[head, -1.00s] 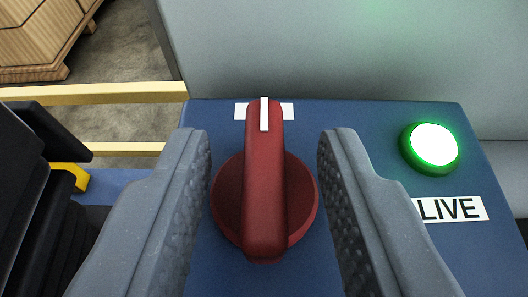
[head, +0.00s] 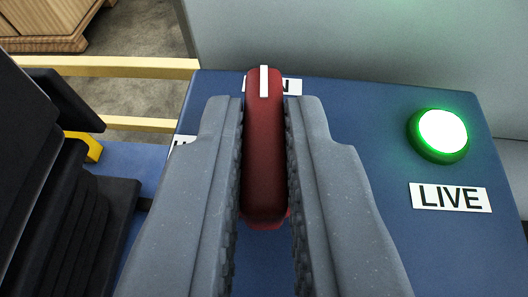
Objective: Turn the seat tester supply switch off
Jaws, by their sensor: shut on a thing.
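The supply switch is a red rotary knob (head: 264,150) on a blue panel (head: 370,140). Its white pointer line is at the top end, pointing straight away from me at a white label (head: 291,86), mostly covered, with an "N" showing. My gripper (head: 265,165) is shut on the knob's raised grip, one finger on each side. The fingers hide most of the knob's round base. A green lamp (head: 442,132) to the right is lit, above a "LIVE" label (head: 450,197). Another white label (head: 181,142) at the left is mostly hidden behind the left finger.
A grey upright surface (head: 350,35) stands behind the panel. Black ribbed parts (head: 95,230) and a yellow piece (head: 85,146) lie at the left. Pale yellow rails (head: 110,67) and a wooden crate (head: 45,22) on the floor are at the back left.

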